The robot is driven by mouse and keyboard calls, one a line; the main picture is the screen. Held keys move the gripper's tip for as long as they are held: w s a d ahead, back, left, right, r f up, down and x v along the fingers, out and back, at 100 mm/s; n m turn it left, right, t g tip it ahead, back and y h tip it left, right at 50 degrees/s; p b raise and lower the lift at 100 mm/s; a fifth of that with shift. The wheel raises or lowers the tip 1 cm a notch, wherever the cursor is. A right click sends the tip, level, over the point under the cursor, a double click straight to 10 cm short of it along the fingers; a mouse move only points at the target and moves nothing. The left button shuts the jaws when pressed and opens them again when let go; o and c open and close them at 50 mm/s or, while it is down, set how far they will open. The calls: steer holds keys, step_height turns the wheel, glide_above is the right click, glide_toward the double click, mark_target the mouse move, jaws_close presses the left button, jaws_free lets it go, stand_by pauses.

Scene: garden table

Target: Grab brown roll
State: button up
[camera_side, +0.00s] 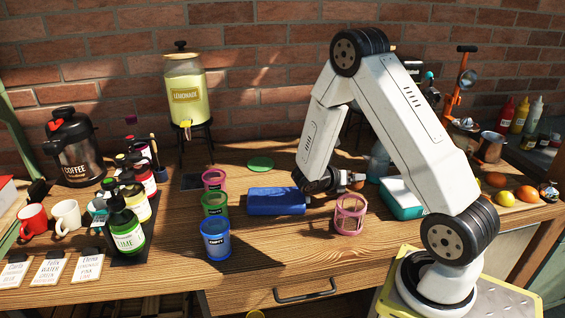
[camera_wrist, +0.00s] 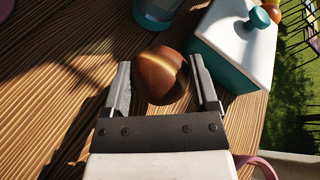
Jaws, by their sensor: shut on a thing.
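The brown roll (camera_wrist: 161,76) is round and glossy, with a paler band across it. In the wrist view it sits between the two metal fingers of my gripper (camera_wrist: 160,62), which are shut on it. In the side view my gripper (camera_side: 350,181) is low over the middle right of the table, and a small part of the roll (camera_side: 358,184) shows at its tip. Whether the roll touches the wood is hard to tell.
A pink open basket (camera_side: 350,214) stands just in front of my gripper. A blue box (camera_side: 277,202) lies to its left. A teal and white lidded box (camera_side: 402,198) stands to its right, close to the roll in the wrist view. Cups (camera_side: 215,241) stand farther left.

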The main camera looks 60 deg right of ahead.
steer(key=shift+r, duration=3.4)
